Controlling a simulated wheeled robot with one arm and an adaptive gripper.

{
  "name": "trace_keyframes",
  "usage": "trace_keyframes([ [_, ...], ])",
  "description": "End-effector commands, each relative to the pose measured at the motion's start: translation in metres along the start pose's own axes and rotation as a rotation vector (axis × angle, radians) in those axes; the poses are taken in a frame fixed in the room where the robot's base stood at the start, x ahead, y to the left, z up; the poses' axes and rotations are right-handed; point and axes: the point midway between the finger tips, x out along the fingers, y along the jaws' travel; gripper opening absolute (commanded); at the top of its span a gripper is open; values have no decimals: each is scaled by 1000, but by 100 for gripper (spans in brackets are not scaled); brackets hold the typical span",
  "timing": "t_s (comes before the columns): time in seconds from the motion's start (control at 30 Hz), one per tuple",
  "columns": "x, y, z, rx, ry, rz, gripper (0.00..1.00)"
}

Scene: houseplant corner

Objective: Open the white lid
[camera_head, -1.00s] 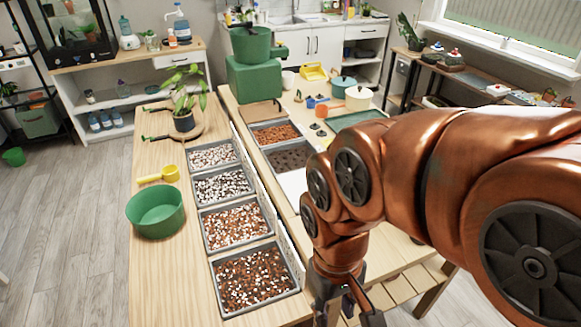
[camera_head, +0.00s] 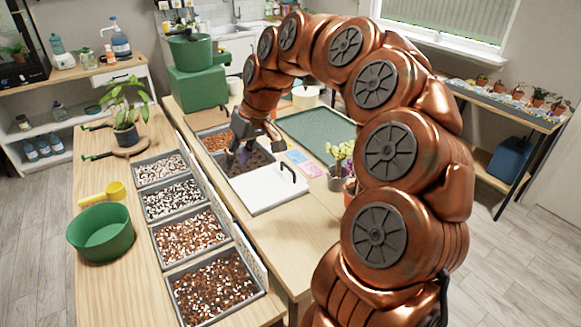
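The white lid (camera_head: 262,192) is a flat white panel with a black bar handle (camera_head: 289,173) near its right edge. It lies level on the right-hand table, at the near end of the tray of dark soil (camera_head: 262,158). My gripper (camera_head: 254,154) points down over this soil tray, beyond the lid and to the left of its handle. Its dark fingers look spread apart, with nothing seen between them. Whether the fingertips touch the soil cannot be told. My arm arches in from the right and hides part of the table behind.
Several grey trays of pebbles (camera_head: 188,236) stand along the left table, beside a green bowl (camera_head: 101,232) and a yellow scoop (camera_head: 108,193). A potted plant (camera_head: 339,165) stands right of the lid. A green tray (camera_head: 318,128) lies behind. Bare wood (camera_head: 270,236) lies in front of the lid.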

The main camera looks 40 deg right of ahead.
Motion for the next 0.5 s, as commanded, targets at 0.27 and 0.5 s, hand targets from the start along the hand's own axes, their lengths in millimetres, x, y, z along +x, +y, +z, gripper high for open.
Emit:
trace_keyframes([
  [0.27, 24, 146, -22, 137, 105, 51, 38],
  [0.5, 34, 233, -4, 226, 135, 116, 38],
])
